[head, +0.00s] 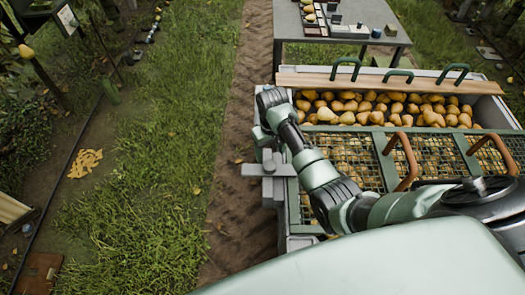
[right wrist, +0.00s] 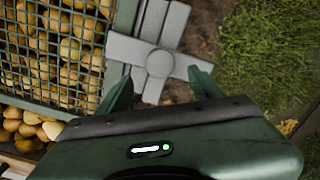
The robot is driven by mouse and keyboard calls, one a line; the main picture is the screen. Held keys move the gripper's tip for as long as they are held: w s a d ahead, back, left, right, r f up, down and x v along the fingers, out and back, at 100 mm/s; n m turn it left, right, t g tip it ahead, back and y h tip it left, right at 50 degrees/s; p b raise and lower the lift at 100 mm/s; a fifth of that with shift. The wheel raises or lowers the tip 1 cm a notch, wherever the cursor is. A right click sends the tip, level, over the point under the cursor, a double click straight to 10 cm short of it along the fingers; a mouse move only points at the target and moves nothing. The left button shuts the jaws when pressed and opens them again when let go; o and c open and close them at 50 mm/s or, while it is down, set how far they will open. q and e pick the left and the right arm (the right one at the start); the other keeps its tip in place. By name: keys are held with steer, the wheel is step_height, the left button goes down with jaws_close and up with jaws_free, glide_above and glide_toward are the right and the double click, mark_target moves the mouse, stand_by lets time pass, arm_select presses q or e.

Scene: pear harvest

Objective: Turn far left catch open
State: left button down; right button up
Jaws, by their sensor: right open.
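The grey cross-shaped catch (head: 270,168) sits on the left side of the pear bin, by the corner of the mesh lid (head: 355,150). In the right wrist view the catch (right wrist: 160,63) has a round hub with flat arms. My right gripper (head: 264,140) is at the far side of the catch, its arm reaching over the lid. In the right wrist view its open fingers (right wrist: 160,84) stand on both sides of one catch arm. I cannot tell whether they touch it. My left gripper is not in view.
Pears (head: 385,108) fill the bin beneath the mesh lid, which has brown handles (head: 403,160). A wooden board with green handles (head: 346,68) lies across the far end. A grey table (head: 375,25) stands beyond. Dirt and grass (head: 165,150) on the left are mostly clear.

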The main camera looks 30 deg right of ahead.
mark_target(270, 165)
steer(key=shift+w+f, duration=0.1)
steer(key=shift+w, duration=0.05)
steer(key=f, duration=0.3)
steer(key=shift+s+f, duration=0.2)
step_height(270, 165, down, 2)
steer(key=shift+f+b, duration=0.25)
steer(key=shift+b, duration=0.1)
steer(key=shift+f, duration=0.65)
steer(key=c, duration=1.3)
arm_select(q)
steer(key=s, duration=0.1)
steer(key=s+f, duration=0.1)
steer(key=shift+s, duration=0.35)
arm_select(e)
jaws_close()
